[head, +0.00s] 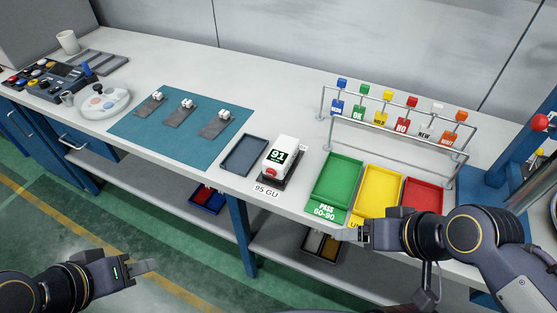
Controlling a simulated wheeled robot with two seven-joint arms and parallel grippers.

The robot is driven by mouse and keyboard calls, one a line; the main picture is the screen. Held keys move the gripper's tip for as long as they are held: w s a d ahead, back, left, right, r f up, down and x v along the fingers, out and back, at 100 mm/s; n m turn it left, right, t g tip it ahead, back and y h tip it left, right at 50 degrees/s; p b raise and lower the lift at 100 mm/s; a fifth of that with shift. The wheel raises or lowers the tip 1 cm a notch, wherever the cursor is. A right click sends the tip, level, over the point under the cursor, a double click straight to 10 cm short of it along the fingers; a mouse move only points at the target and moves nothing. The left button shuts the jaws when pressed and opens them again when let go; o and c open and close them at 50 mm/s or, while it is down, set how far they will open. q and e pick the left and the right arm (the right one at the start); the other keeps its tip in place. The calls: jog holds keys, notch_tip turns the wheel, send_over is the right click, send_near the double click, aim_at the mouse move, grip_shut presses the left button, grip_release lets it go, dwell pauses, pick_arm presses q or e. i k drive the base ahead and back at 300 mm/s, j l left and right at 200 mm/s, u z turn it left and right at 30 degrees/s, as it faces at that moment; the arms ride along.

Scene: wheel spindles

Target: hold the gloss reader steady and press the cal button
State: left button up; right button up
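The gloss reader (286,146) is a white device on a dark base, standing on the bench near its front edge. Its display reads 91, and a red button (271,172) is on its front face. A "95 GU" label (266,191) is in front of it. My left gripper (146,267) is at the lower left, in front of the bench and well away from the reader. My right gripper (360,235) is at the bench's front edge by the green and yellow trays, right of the reader. Neither touches the reader. The finger gaps do not show clearly.
A dark tray (244,155) lies left of the reader. A teal mat (165,151) holds several grey plates with white pieces. Green (337,181), yellow (377,191) and red (424,196) trays stand right, beneath a rail rack (397,149) of coloured tags.

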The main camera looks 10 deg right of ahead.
aim_at(270, 172)
jog(key=i+j, duration=0.1)
jog(key=j, duration=0.2)
jog(key=i+j+z, duration=0.25)
jog(key=j, duration=0.2)
jog(key=j+z, duration=0.25)
jog(key=j, duration=0.2)
jog(key=i+j+z, duration=0.1)
jog(key=j+z, duration=0.15)
jog(key=j, duration=0.3)
jog(key=z, duration=1.5)
